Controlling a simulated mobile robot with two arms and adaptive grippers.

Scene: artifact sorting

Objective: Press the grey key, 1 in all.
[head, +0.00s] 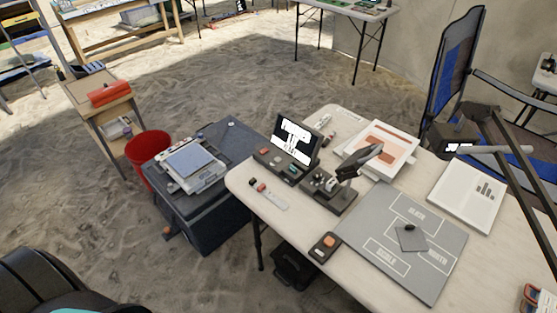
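A dark console with an upright lit screen (295,134) stands near the left edge of the pale table. A low strip of small keys (277,161) runs along its front. Nothing touches the strip. Neither my left nor my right gripper shows in the head view.
A microscope-like device (370,154) stands right of the console. A grey sorting board (374,241) and a dark box with an orange top (325,247) lie nearer the front. A red bin (148,147) stands left.

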